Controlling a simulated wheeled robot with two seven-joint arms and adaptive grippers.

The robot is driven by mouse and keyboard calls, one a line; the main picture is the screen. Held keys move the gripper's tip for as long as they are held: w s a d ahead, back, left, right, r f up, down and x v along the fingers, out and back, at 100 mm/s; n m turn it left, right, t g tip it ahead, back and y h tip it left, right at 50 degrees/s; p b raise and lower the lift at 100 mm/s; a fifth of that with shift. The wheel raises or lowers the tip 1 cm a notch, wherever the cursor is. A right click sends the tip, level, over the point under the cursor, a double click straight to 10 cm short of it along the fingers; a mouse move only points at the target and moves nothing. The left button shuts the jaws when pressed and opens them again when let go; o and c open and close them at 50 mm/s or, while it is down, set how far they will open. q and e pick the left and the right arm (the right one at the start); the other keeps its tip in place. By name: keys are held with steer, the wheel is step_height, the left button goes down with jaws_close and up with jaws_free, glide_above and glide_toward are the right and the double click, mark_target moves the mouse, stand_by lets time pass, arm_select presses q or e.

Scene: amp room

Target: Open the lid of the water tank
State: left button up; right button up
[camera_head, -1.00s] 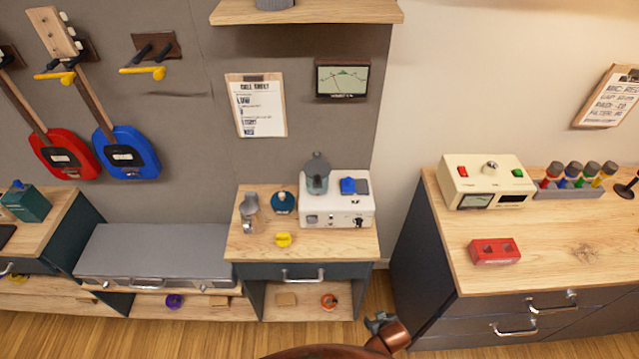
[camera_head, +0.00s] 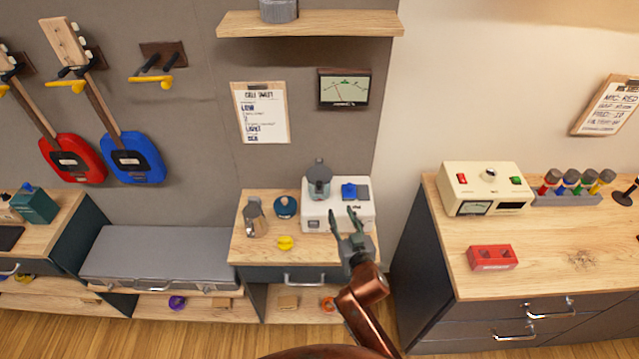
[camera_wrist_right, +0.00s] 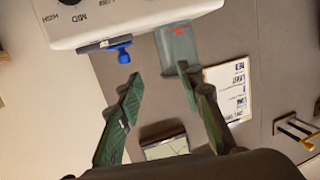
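A white machine (camera_head: 322,219) stands on the small wooden-topped cabinet. On its top are a grey-teal canister (camera_head: 319,182) and, to the right, a dark flat panel (camera_head: 362,191) with a blue knob (camera_head: 349,189). I cannot tell for sure which of these is the water tank's lid. My right gripper (camera_head: 345,214) is open and empty, in front of the machine's right part. In the right wrist view the gripper (camera_wrist_right: 162,80) has its fingers apart, with the blue knob (camera_wrist_right: 122,52) and the canister (camera_wrist_right: 176,50) beyond the fingertips. My left gripper is not in view.
A metal jug (camera_head: 255,219), a round dark-blue item (camera_head: 286,207) and a yellow item (camera_head: 286,243) stand left of the machine. A wooden shelf (camera_head: 310,24) hangs above. A second cabinet (camera_head: 540,250) stands to the right, across a gap.

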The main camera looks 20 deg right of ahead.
mark_target(320, 186)
steer(key=shift+n+t+y, duration=0.4)
steer(key=shift+t+y, duration=0.3)
steer(key=shift+t, duration=0.2)
steer(key=w+a+r, duration=0.1)
steer(key=r, duration=0.1)
steer(key=w+a+r, duration=0.2)
steer(key=a+r, duration=0.1)
steer(key=shift+a+r, duration=0.1)
steer(key=shift+r, duration=0.25)
steer(key=w, duration=0.6)
steer(key=shift+a, duration=0.1)
steer(key=shift+w, duration=0.55)
steer(key=shift+c, duration=0.6)
jaws_close()
